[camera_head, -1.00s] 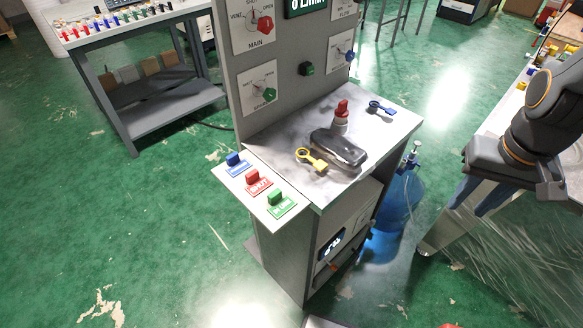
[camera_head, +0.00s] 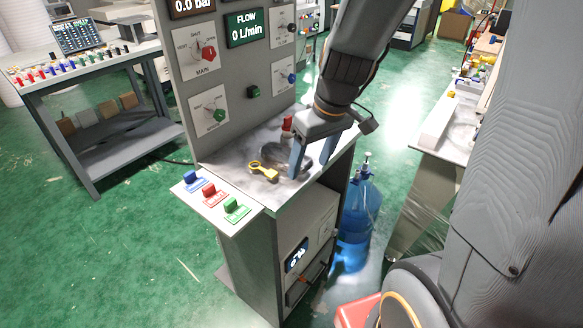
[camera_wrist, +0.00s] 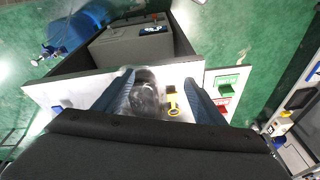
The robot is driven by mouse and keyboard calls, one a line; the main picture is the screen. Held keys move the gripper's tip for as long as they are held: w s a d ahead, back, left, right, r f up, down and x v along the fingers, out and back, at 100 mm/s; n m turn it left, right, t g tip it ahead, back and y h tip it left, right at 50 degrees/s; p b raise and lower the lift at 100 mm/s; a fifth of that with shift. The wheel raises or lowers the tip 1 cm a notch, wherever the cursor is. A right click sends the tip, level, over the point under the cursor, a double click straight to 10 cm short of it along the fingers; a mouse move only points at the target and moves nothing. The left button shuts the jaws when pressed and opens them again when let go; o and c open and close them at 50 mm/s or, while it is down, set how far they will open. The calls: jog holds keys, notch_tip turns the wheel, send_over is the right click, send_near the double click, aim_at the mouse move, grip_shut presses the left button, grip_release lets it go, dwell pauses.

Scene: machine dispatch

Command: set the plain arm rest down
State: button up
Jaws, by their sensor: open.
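A dark, glossy, rounded pad (camera_head: 272,157), which looks like the plain arm rest, lies on the grey marbled bench top (camera_head: 227,160). My gripper (camera_head: 310,165) is over the bench top, its fingers pointing down, and partly hides the pad in the head view. In the wrist view the pad (camera_wrist: 147,92) shows between the two spread fingers of my gripper (camera_wrist: 158,80). The fingers are open; I cannot tell whether either one touches the pad. A yellow ring-handled tag (camera_head: 264,171) lies right beside the pad.
A red-topped bottle (camera_head: 287,128) stands behind the pad. Blue, red and green switches (camera_head: 213,195) sit on the side shelf. A gauge panel (camera_head: 228,75) rises at the back. A blue gas cylinder (camera_head: 358,215) stands right of the bench.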

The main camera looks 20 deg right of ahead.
aim_at(306, 164)
jog(key=w+n, duration=0.1)
jog(key=w, duration=0.1)
jog(key=w+d+r+n, duration=0.1)
jog(key=w, duration=0.1)
jog(key=w+n+t+y, duration=0.1)
jog(key=w, duration=0.1)
jog(key=shift+w+d+r+b, duration=0.2)
jog(key=shift+b, duration=0.15)
jog(key=shift+w+p+x, duration=0.15)
jog(key=shift+p+x, duration=0.15)
jog(key=shift+x, duration=1.6)
jog(key=shift+w+p+x, duration=0.15)
jog(key=shift+p+x, duration=0.15)
jog(key=shift+x, duration=1.6)
jog(key=shift+r, duration=0.1)
jog(key=c, duration=1)
